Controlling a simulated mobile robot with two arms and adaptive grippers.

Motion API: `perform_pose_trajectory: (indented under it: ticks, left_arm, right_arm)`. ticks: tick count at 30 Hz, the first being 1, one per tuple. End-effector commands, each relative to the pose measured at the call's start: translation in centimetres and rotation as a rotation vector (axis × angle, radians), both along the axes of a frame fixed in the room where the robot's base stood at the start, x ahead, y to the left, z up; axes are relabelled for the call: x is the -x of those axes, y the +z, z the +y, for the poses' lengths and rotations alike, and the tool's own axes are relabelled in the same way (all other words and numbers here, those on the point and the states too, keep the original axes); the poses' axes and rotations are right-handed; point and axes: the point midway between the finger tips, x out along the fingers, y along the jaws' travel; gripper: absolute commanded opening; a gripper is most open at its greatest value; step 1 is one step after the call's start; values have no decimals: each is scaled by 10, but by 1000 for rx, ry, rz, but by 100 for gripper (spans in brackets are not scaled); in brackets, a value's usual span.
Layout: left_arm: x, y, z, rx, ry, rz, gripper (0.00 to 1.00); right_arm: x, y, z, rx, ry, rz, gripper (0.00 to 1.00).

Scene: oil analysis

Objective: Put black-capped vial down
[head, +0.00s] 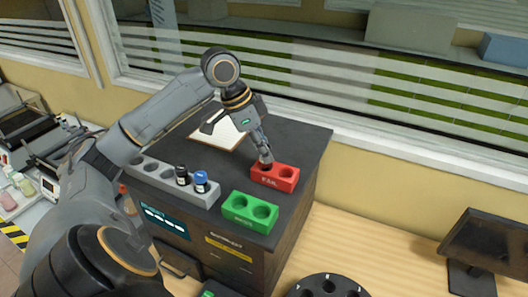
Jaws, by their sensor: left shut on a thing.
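My left gripper (266,160) reaches down over the left end of the red two-hole block (283,183). It is shut on a small dark thing, taken to be the black-capped vial, mostly hidden by the fingers. The held vial is at the block's left hole; I cannot tell how deep it sits. Another black-capped vial (182,175) stands upright in the grey rack (148,177), beside a blue-capped vial (201,182). My right gripper is not in view.
A green two-hole block (250,212) stands in front of the red one on the dark cabinet top (300,145). A white panel (217,134) lies behind. A black round holder (325,288) and a monitor (490,245) are on the wooden table (365,250).

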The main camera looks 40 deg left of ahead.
Motion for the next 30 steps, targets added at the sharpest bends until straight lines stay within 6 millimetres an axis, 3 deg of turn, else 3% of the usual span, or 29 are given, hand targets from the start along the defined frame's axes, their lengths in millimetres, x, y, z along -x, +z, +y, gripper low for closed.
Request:
perform_pose_trajectory:
  ticks: [5,18,19,21,30]
  left_arm:
    - [1,-14,0,1,-1,2,0]
    - [0,-20,0,1,0,1,0]
    - [0,-19,0,1,0,-1,32]
    - [0,-19,0,1,0,-1,46]
    - [0,-18,0,1,0,-1,48]
  right_arm:
    - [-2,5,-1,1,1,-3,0]
    - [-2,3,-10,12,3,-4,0]
    - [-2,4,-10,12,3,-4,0]
    - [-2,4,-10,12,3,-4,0]
    - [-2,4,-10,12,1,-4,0]
